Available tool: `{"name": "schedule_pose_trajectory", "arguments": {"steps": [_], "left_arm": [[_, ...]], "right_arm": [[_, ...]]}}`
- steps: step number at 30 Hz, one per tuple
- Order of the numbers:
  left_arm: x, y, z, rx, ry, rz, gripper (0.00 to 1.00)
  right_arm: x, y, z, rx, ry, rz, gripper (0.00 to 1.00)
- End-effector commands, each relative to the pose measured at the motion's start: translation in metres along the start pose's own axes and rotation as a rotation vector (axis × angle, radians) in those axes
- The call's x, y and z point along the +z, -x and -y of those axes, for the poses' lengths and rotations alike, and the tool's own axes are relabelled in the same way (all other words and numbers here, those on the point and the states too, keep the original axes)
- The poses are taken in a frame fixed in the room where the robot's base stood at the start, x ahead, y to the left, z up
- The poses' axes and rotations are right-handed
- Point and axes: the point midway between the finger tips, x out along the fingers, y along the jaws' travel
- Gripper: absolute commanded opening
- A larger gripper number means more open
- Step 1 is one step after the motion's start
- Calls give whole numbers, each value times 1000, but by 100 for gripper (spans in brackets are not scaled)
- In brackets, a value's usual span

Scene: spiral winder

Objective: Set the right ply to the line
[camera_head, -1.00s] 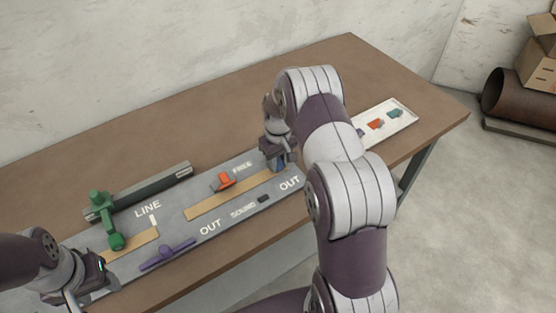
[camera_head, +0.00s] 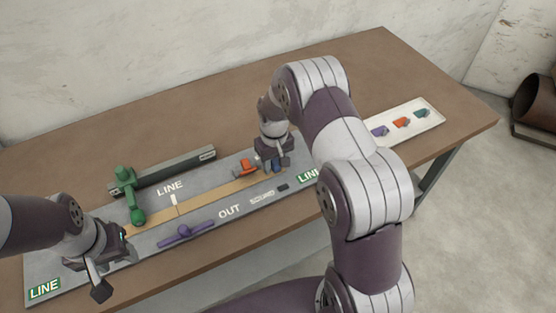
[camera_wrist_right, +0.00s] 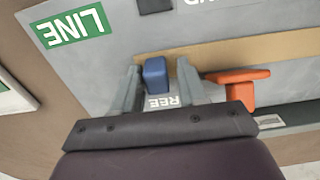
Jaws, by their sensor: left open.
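The right ply, a tan strip (camera_head: 232,191), lies on the grey board with its left end at the white LINE mark (camera_head: 173,200), appearing to meet the left tan strip (camera_head: 130,230). A blue block (camera_wrist_right: 155,75) stands at the right strip's edge. My right gripper (camera_head: 275,162) is over it; in the wrist view its fingers (camera_wrist_right: 160,80) are apart on either side of the block, with a gap on one side. My left gripper (camera_head: 108,272) is open and empty near the board's left front. A green LINE sign (camera_head: 308,175) shows at the right, partly hidden by my arm.
An orange piece (camera_head: 245,168) stands beside my right gripper. A green lever (camera_head: 130,195), a long grey bar (camera_head: 180,170) and a purple handle (camera_head: 187,234) are on the board. A white tray (camera_head: 432,118) holds small coloured pieces. Another green LINE sign (camera_head: 44,289) is at left.

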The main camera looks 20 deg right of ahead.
Motion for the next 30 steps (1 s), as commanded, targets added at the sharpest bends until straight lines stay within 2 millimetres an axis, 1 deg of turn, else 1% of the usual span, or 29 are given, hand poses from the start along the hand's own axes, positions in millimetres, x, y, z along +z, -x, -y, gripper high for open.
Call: {"name": "schedule_pose_trajectory", "arguments": {"steps": [8, 11, 14, 18, 21, 24, 27, 30], "left_arm": [[0, 0, 0, 0, 0, 0, 51], [0, -1, 0, 0, 0, 0, 51], [0, -3, 0, 0, 0, 0, 51], [1, -6, 0, 0, 0, 0, 51], [1, -8, 0, 0, 0, 0, 51], [1, -8, 0, 0, 0, 0, 51], [1, -9, 0, 0, 0, 0, 51], [1, -9, 0, 0, 0, 0, 51]], "right_arm": [[0, 0, -1, 1, 1, 1, 51], [0, 7, -1, 1, 1, -1, 51], [-1, 26, -1, 2, 1, -4, 51], [-1, 66, 0, 3, 2, -5, 51], [-1, 91, 1, 3, 2, -4, 51], [-1, 111, 1, 3, 2, -2, 51], [-1, 123, 2, 3, 2, -1, 51], [0, 127, 2, 2, 2, 1, 51]]}}
